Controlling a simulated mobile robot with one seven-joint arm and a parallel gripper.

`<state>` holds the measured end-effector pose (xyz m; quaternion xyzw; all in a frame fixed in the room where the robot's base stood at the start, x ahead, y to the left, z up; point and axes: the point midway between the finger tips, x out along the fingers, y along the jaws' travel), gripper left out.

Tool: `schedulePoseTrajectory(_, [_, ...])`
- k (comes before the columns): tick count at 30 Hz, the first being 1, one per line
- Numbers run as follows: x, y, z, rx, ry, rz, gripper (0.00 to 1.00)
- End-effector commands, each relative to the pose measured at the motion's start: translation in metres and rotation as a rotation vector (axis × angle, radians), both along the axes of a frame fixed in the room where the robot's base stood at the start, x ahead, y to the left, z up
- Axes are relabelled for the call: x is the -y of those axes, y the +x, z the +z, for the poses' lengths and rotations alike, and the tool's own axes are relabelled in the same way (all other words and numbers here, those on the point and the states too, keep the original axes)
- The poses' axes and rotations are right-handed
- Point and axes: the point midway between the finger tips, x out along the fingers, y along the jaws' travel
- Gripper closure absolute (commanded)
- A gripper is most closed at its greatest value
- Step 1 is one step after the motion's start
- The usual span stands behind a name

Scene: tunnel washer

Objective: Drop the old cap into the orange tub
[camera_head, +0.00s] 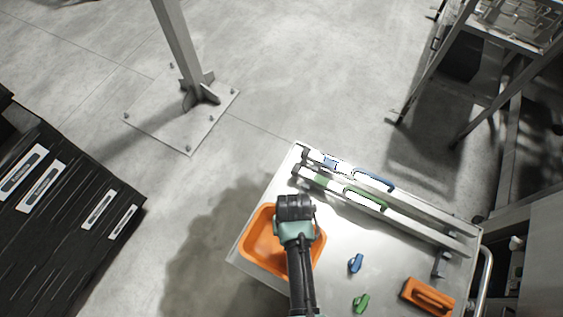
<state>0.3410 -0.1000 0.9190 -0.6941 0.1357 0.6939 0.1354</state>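The orange tub (262,250) sits at the left end of the metal cart top (330,280). My gripper is above the tub's upper right part, with my arm reaching in from the bottom of the view. The dark round end of my wrist (295,207) shows from above, and my fingers are hidden beneath it. I cannot see whether anything is held. No old cap can be made out. Part of the tub's inside is covered by my arm, and the part that shows looks empty.
A small blue piece (355,263) and a small green piece (361,303) lie right of the tub. An orange handled block (428,297) is farther right. Two long bars with blue and green labels (385,195) run along the cart's far side. A post (181,50) stands beyond.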

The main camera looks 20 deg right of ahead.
Motion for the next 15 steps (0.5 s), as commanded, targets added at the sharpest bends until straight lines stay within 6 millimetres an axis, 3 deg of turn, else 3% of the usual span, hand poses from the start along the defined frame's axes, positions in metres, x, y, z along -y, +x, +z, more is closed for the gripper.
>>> schedulePoseTrajectory(3, [0.0000, 0.0000, -0.0128, 0.000, 0.000, 0.000, 1.00])
schedulePoseTrajectory(12, [-0.0002, 0.0000, -0.0122, 0.000, 0.000, 0.001, 1.00])
schedulePoseTrajectory(13, [-0.0002, 0.0000, -0.0122, 0.000, 0.000, 0.001, 0.53])
schedulePoseTrajectory(15, [-0.0003, 0.0000, -0.0122, 0.000, 0.000, 0.001, 0.40])
